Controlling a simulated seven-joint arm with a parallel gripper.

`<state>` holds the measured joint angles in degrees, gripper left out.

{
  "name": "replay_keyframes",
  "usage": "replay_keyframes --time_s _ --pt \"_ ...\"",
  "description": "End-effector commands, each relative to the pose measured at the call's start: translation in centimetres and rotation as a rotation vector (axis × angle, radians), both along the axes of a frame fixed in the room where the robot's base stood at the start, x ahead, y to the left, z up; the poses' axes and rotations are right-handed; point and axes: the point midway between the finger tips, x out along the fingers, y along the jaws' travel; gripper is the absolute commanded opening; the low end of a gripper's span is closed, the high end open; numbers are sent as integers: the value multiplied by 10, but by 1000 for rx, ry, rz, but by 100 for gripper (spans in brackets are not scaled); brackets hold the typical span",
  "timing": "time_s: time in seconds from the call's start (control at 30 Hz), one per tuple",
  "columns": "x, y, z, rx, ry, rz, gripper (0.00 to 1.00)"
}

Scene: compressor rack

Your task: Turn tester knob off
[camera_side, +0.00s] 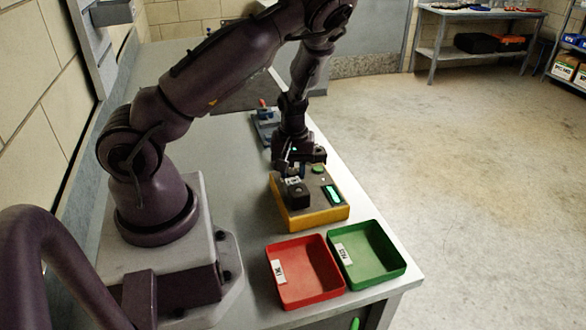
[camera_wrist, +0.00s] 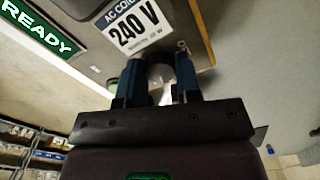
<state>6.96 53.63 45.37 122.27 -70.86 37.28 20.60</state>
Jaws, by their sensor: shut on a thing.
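The tester (camera_side: 312,213) is a yellow-sided box with a grey top, standing on the bench in the side view. Its lit green display (camera_side: 331,194) reads READY in the wrist view (camera_wrist: 40,29). My gripper (camera_side: 288,168) points down at the back left part of the tester's top. In the wrist view its two blue fingers (camera_wrist: 159,74) are shut on a dark rounded knob (camera_wrist: 160,70), one finger on each side. The knob's pointer and markings are hidden, so its setting cannot be read. A label near the fingers reads AC COIL 240 V (camera_wrist: 135,25).
A black block (camera_side: 298,194) sits on the tester's front left, close to my gripper. A red tray (camera_side: 318,294) and a green tray (camera_side: 393,268) stand in front near the bench edge. A blue-grey fixture (camera_side: 264,125) with a red-topped part stands behind.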

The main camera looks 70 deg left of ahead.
Motion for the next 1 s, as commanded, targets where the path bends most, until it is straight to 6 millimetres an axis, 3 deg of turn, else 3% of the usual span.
replay_keyframes --time_s 0.37,1.0 --pt "1 0 1 -2 -3 117 8" --pt "1 0 1 -4 -3 679 8"
